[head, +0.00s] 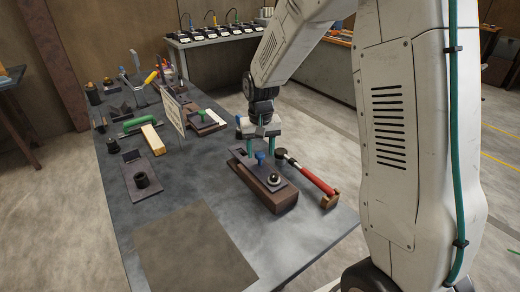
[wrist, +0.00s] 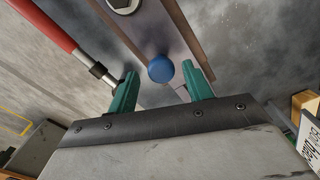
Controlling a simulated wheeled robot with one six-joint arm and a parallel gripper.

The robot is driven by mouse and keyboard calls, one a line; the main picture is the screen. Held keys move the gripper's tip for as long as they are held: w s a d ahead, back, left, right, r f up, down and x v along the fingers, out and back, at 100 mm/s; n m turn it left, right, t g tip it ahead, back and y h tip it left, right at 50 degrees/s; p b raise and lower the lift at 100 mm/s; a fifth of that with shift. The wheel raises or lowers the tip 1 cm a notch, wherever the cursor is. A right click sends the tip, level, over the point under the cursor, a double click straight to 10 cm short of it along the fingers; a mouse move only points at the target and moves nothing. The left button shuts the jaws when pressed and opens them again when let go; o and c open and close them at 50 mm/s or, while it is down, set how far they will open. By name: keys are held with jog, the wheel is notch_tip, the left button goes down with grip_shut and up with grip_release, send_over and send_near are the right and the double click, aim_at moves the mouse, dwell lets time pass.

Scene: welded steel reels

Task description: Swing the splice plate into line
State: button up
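The splice plate (head: 264,171) is a flat grey steel strip lying on a brown steel block (head: 277,203) near the table's right side. A round bolt or nut (head: 273,180) sits at its near end, and a blue knob (head: 260,156) stands farther back on it. In the wrist view the plate (wrist: 150,32) runs up the picture with the blue knob (wrist: 161,69) at its lower part. My gripper (wrist: 159,73) is open, with one green finger on each side of the knob and visible gaps. The far end of the plate is partly hidden by my gripper.
A paper sign (head: 173,113), a wooden block (head: 153,139) and a dark plate with a round boss (head: 141,181) are to the left. The table (head: 290,238) is clear in front, beside a darker mat (head: 187,248).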

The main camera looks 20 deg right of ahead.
aim_at(261, 154)
notch_tip(261, 154, up, 8)
jog(key=shift+f, duration=0.15)
dwell(0.5)
dwell(0.3)
jog(key=shift+s+f, duration=0.1)
jog(key=shift+s, duration=0.25)
jog(key=s+r, duration=0.3)
jog(key=s, duration=0.7)
jog(key=s+a+r+n+t, duration=0.1)
jog(key=s+r, duration=0.2)
jog(key=s, duration=0.7)
jog(key=s+r+n, duration=0.1)
jog(key=s+r, duration=0.3)
jog(key=s, duration=0.7)
jog(key=shift+a, duration=0.15)
